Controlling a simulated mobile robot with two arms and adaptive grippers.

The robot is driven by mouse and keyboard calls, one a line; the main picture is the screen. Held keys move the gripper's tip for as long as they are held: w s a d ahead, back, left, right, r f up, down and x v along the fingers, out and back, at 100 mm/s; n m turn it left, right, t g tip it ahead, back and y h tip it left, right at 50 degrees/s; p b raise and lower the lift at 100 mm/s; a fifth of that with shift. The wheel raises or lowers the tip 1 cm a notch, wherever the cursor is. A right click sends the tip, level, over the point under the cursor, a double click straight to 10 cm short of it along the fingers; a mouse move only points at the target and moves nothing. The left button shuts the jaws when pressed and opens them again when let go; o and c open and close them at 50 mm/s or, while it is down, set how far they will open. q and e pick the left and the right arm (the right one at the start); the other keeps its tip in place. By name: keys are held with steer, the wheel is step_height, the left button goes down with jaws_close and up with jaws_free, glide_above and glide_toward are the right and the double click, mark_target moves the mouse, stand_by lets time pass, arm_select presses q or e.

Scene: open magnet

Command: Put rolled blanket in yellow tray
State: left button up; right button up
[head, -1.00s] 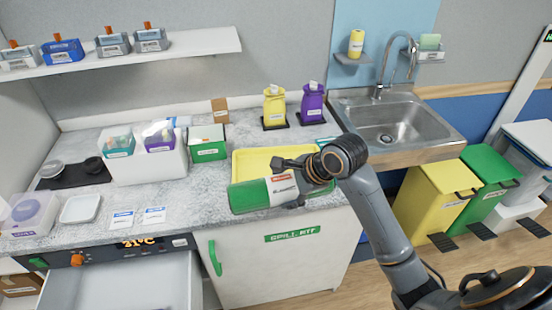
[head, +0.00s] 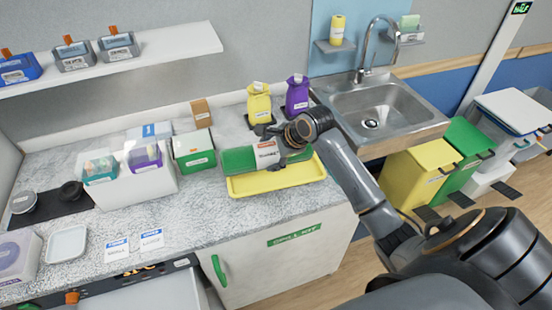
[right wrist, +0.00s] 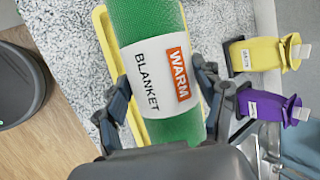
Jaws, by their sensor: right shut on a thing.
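The rolled blanket (head: 238,160) is green with a white label and a red "WARM" patch. The yellow tray (head: 275,183) lies on the counter near its front edge. My right gripper (head: 277,150) is shut on the blanket around its label, and the blanket is level above the tray. In the right wrist view the blanket (right wrist: 180,127) lies between the two fingers (right wrist: 168,95), with the tray's rim (right wrist: 103,32) showing beside and behind it. I cannot tell whether the blanket touches the tray. My left gripper is not in view.
Yellow (head: 259,103) and purple (head: 297,95) bottles stand behind the tray, near the sink (head: 385,108). A green-and-white box (head: 194,151) and a white bin (head: 134,187) stand to the left.

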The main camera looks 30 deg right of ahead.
mark_target(273, 153)
steer(key=w+d+f, duration=0.2)
steer(key=f, duration=0.1)
steer(key=shift+d, duration=0.15)
steer(key=shift+w+d+f+p, duration=0.2)
steer(key=shift+w+d+f, duration=0.2)
steer(key=shift+f, duration=0.2)
steer(key=shift+w+d+f+p, duration=0.25)
steer(key=shift+d+f, duration=0.1)
steer(key=shift+f, duration=0.25)
steer(key=shift+d+f, duration=0.15)
steer(key=shift+f, duration=0.05)
steer(key=shift+w+d+f, duration=0.1)
steer(key=shift+d+f, duration=0.05)
steer(key=shift+f, duration=0.2)
step_height(273, 153, down, 2)
steer(key=shift+f+p, duration=0.1)
steer(key=shift+p, duration=0.65)
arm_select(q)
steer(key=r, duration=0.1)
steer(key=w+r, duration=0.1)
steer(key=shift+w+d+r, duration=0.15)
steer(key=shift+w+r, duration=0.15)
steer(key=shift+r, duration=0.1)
arm_select(e)
steer(key=shift+f, duration=0.25)
steer(key=o, duration=1.6)
steer(key=shift+f, duration=0.1)
